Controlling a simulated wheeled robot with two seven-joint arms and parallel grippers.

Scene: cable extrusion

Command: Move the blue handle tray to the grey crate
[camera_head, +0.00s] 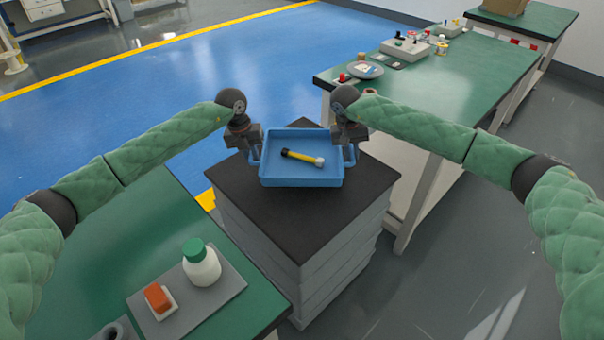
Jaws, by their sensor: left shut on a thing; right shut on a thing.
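The blue handle tray (302,178) is at the centre of the head view, over the black top of the grey crate (300,240). I cannot tell whether it touches the top. A yellow and black tool with a pale end (303,158) lies inside the tray. My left gripper (254,156) is shut on the tray's left handle. My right gripper (349,156) is shut on the tray's right handle. The fingertips are partly hidden by the wrists and handles.
A green table (150,220) at the lower left holds a grey mat with a green-capped white bottle (201,263) and an orange block (158,298). Another green table (470,80) at the upper right holds a plate and small items. Blue floor lies behind the crate.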

